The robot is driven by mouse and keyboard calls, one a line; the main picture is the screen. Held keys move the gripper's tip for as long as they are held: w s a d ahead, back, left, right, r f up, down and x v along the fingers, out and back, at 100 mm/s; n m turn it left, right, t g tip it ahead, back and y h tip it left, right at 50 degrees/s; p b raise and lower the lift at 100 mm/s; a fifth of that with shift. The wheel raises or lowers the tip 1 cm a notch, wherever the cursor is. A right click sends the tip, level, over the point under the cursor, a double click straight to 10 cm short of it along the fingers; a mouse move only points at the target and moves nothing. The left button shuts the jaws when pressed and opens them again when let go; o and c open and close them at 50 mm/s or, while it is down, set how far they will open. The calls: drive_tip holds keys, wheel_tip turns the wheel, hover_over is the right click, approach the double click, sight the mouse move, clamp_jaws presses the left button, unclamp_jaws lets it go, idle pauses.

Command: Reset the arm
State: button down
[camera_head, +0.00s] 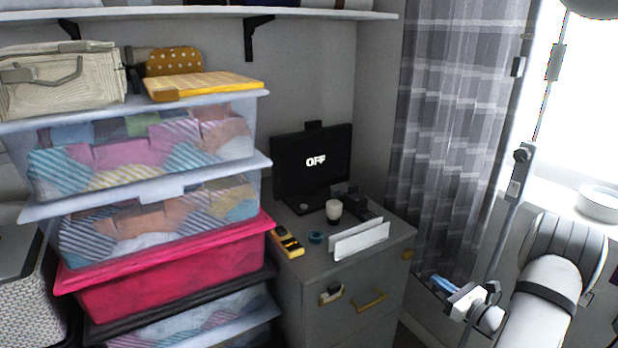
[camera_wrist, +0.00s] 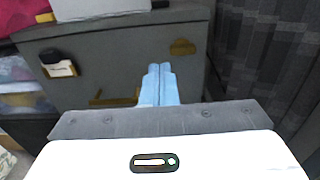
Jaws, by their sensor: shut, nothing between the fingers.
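My arm shows at the lower right of the head view, bent, with my gripper (camera_head: 438,283) low in front of the curtain, to the right of the grey cabinet (camera_head: 352,290). In the wrist view my gripper's two light blue fingers (camera_wrist: 158,72) lie side by side with no gap. They are shut and hold nothing. Behind them in the wrist view is the cabinet front (camera_wrist: 120,60) with its brass handles. The fingers look apart from the cabinet, but the exact distance is hard to tell.
On the cabinet top are a dark monitor reading OFF (camera_head: 312,165), a cup (camera_head: 334,209), a white upright holder (camera_head: 360,240) and a yellow-black tool (camera_head: 286,241). Stacked storage bins (camera_head: 165,285) stand left. A grey plaid curtain (camera_head: 445,130) hangs behind my gripper.

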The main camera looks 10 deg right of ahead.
drive_tip(key=s+a+r+n+g+y+p, duration=0.2)
drive_tip(key=s+a+r+n+g+p, duration=0.3)
drive_tip(key=a+r+n, duration=0.6)
drive_tip(key=s+a+r+n+g+y+p, duration=0.15)
drive_tip(key=a+r+n+g+p, duration=0.25)
drive_tip(key=a+r+g, duration=0.85)
drive_tip(key=s+a+r+n+t+h+p, duration=0.1)
drive_tip(key=s+a+r+n+h+p, duration=0.3)
drive_tip(key=s+n, duration=0.4)
drive_tip(key=s+a+r+n+t+h+p, duration=0.2)
drive_tip(key=s+a+r+n+h+p, duration=0.3)
drive_tip(key=s+r+n, duration=0.3)
drive_tip(key=shift+n+h+p, duration=0.4)
drive_tip(key=shift+h+p, duration=0.05)
drive_tip(key=shift+p, duration=0.35)
drive_tip(key=shift+a, duration=0.1)
